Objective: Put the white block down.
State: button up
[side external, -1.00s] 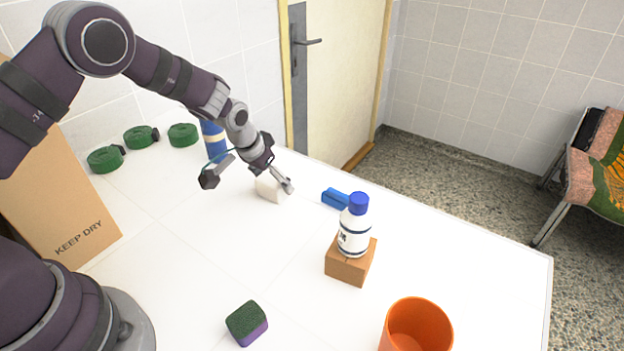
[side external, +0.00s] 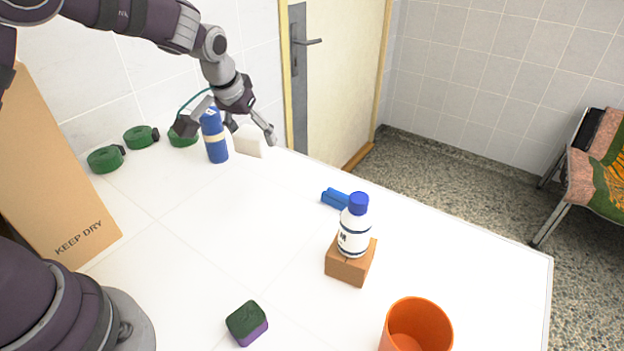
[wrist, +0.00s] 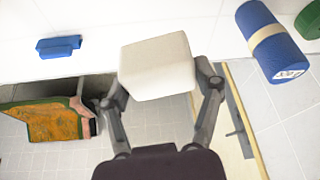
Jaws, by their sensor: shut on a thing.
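The white block (side external: 249,141) is held between the fingers of my gripper (side external: 232,134), near the far edge of the table in the side view. It looks raised above the white table (side external: 200,250). In the wrist view the white block (wrist: 158,68) fills the space between the two fingers of my gripper (wrist: 161,90). The table edge and the floor show behind it.
A blue roll with a tan band (side external: 215,143) stands close left of the block. Green rolls (side external: 141,137) lie further left. A small blue item (side external: 335,198), a bottle (side external: 354,232) on a wooden block (side external: 350,266), an orange cup (side external: 418,325) and a sponge (side external: 246,323) stand nearer. The middle is clear.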

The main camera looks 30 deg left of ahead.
jog(key=s+a+f+n+g+y, duration=0.1)
jog(key=s+a+n+g+y, duration=0.2)
jog(key=a+n, duration=0.55)
jog(key=n+g, duration=0.1)
jog(key=n, duration=0.5)
send_over(172, 185)
jog(key=d, duration=0.2)
jog(key=shift+n+y, duration=0.3)
jog(key=shift+n, duration=0.15)
jog(key=f, duration=0.7)
jog(key=shift+a+f, duration=0.3)
jog(key=shift+a, duration=0.05)
jog(key=shift+f, duration=0.35)
jog(key=o, duration=1.2)
jog(key=shift+f, duration=0.1)
jog(key=shift+o, duration=0.2)
